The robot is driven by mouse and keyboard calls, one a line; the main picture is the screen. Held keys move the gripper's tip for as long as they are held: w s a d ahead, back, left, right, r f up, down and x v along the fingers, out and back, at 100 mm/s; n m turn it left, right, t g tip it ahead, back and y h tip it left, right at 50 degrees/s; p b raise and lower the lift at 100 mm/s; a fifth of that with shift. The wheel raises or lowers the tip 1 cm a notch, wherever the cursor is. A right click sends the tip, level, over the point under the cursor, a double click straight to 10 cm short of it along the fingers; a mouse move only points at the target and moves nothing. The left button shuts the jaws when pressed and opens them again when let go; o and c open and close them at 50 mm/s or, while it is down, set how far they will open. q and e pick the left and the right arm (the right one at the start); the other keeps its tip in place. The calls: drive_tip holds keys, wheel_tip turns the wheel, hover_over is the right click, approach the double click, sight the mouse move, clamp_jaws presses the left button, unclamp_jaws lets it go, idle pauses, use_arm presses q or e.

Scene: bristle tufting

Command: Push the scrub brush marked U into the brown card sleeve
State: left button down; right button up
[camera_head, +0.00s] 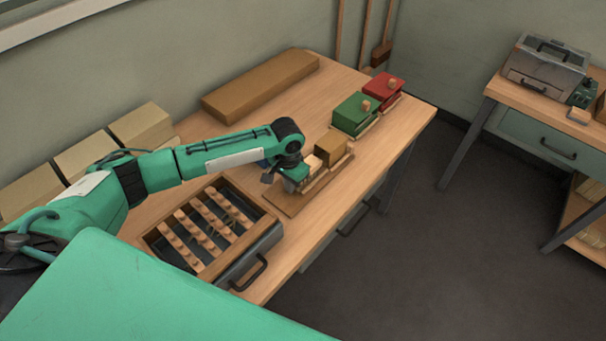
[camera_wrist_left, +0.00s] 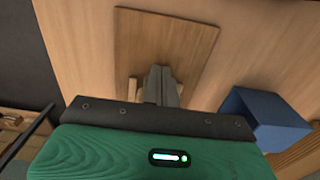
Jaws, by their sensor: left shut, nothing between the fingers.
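My left gripper (camera_head: 290,186) is at the near end of a thin brown board on the table, pointing down. In the left wrist view its fingers (camera_wrist_left: 162,84) are together and empty, over the edge of that board (camera_wrist_left: 165,40). Short pale wooden pieces show on either side of the fingers. A brown block-shaped piece (camera_head: 331,145), which looks like the card sleeve, stands on the board beyond the gripper. A pale wooden piece (camera_head: 313,162) is between them, possibly the brush. No U mark can be read. My right gripper is not in view.
A blue open box (camera_wrist_left: 255,115) is beside the board. A tray (camera_head: 240,262) with several pegged wooden bars is nearer. A long brown box (camera_head: 260,84) lies behind.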

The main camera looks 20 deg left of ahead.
sight(313, 160)
use_arm(q)
drive_tip(key=shift+w+d+b, duration=0.15)
drive_tip(key=shift+w+d, duration=0.15)
drive_tip(key=shift+w, duration=0.6)
drive_tip(key=shift+w+d+b, duration=0.2)
drive_tip(key=shift+w+d, duration=0.15)
drive_tip(key=shift+w, duration=0.6)
drive_tip(key=shift+w+d+b, duration=0.15)
drive_tip(key=shift+w+d, duration=0.15)
drive_tip(key=shift+w, duration=0.6)
drive_tip(key=shift+w+d+b, duration=0.3)
drive_tip(key=shift+w+b, duration=0.05)
drive_tip(key=shift+w, duration=0.5)
drive_tip(key=shift+w+d+b, duration=0.3)
drive_tip(key=shift+w, duration=0.5)
drive_tip(key=shift+w+d+b, duration=0.3)
drive_tip(key=shift+w+b, duration=0.05)
drive_tip(key=shift+w, duration=0.5)
drive_tip(key=shift+s+a+r+p, duration=0.15)
drive_tip(key=shift+s+p, duration=0.2)
drive_tip(key=shift+p, duration=0.35)
drive_tip(key=shift+s+a+p, duration=0.2)
drive_tip(key=shift+s+p, duration=0.4)
drive_tip(key=shift+p, duration=0.25)
drive_tip(key=shift+s+a+p, duration=0.15)
drive_tip(key=shift+s+p, duration=0.4)
drive_tip(key=shift+p, duration=0.25)
wheel_tip(313, 160, up, 9)
drive_tip(key=p, duration=0.9)
drive_tip(key=shift+f, duration=0.2)
